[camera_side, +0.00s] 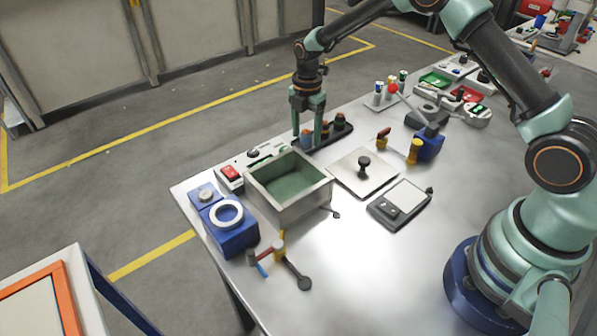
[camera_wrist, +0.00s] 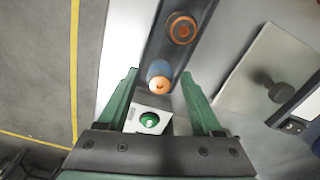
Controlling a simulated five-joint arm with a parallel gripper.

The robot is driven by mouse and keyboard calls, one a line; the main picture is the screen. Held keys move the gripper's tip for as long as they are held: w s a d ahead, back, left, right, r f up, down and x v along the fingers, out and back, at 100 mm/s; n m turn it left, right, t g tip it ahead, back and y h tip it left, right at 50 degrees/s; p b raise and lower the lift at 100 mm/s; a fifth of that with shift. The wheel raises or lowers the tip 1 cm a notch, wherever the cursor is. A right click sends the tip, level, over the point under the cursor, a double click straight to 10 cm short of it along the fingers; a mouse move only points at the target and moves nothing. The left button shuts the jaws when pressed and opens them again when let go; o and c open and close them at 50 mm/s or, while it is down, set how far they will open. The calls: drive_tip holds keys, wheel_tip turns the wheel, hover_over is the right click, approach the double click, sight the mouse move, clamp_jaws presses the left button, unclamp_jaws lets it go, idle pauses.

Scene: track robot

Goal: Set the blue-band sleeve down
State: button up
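The blue-band sleeve (camera_side: 306,136) stands at the left end of a black tray (camera_side: 330,139) at the table's far edge. In the wrist view the sleeve (camera_wrist: 160,79) shows its orange top and blue side, in the dark tray (camera_wrist: 168,45). My gripper (camera_side: 308,138) points down at that end of the tray. In the wrist view my gripper (camera_wrist: 160,76) is open, its green fingers on either side of the sleeve with a visible gap at each side. The sleeve's lower end is hidden.
Another orange-topped sleeve (camera_wrist: 183,28) stands farther along the tray. A square open bin (camera_side: 315,196), a panel with a red switch (camera_side: 230,173) and a flat plate with a black knob (camera_side: 364,163) are close by.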

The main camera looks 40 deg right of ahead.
sight(306, 131)
drive_tip(key=shift+r, duration=0.1)
drive_tip(key=s+r+m+t, duration=0.1)
drive_tip(key=s+r+m, duration=0.2)
drive_tip(key=r, duration=0.7)
drive_tip(key=s+r+m+t, duration=0.1)
drive_tip(key=s+r+m, duration=0.2)
drive_tip(key=r, duration=0.7)
drive_tip(key=s+r+m+t, duration=0.3)
drive_tip(key=s+m, duration=1.2)
drive_tip(key=s, duration=0.2)
drive_tip(key=shift+d+t, duration=0.25)
drive_tip(key=shift+t, duration=0.05)
